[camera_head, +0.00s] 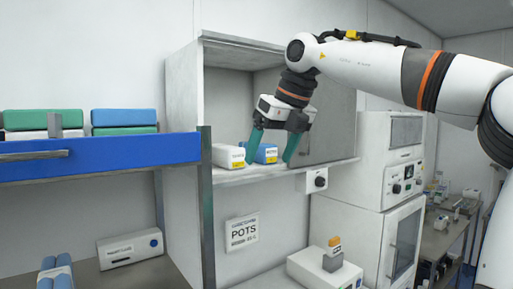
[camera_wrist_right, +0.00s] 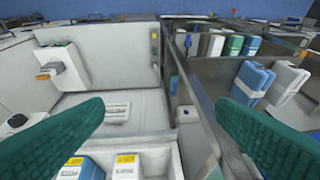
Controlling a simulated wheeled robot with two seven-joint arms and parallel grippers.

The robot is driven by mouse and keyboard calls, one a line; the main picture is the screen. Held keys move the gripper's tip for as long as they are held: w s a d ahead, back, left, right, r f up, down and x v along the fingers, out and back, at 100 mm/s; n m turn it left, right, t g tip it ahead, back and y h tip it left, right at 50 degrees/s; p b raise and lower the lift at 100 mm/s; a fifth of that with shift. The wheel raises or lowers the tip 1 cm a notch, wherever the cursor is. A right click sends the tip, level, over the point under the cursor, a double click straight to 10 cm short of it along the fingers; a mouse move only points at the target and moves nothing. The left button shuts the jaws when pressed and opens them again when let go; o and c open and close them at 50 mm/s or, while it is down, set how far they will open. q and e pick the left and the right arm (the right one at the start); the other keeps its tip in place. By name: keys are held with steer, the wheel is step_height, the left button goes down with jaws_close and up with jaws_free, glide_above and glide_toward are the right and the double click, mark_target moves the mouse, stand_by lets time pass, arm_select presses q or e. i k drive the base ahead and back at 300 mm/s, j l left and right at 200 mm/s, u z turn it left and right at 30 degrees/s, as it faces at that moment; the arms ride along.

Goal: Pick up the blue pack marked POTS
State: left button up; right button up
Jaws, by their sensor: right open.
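The blue pack (camera_head: 267,153), with a white front and yellow label, stands on the shelf of an open grey cabinet. Its lettering is too small to read. It also shows at the bottom edge of the right wrist view (camera_wrist_right: 79,168), partly cut off. A white pack (camera_head: 228,156) stands just left of it. My right gripper (camera_head: 272,158) is open, its teal fingers reaching down in front of the cabinet. In the head view the blue pack appears between the fingers; contact cannot be told. The fingers also show apart and empty in the wrist view (camera_wrist_right: 162,108). My left gripper is out of view.
The cabinet's side wall (camera_head: 183,100) stands close left of the packs. A blue-edged rack (camera_head: 100,158) with green and blue packs is further left. White machines (camera_head: 385,160) stand right.

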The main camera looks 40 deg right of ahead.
mark_target(267, 154)
steer(key=i+l, duration=0.45)
steer(key=l, duration=0.15)
steer(key=i+l, duration=0.45)
steer(key=l, duration=0.15)
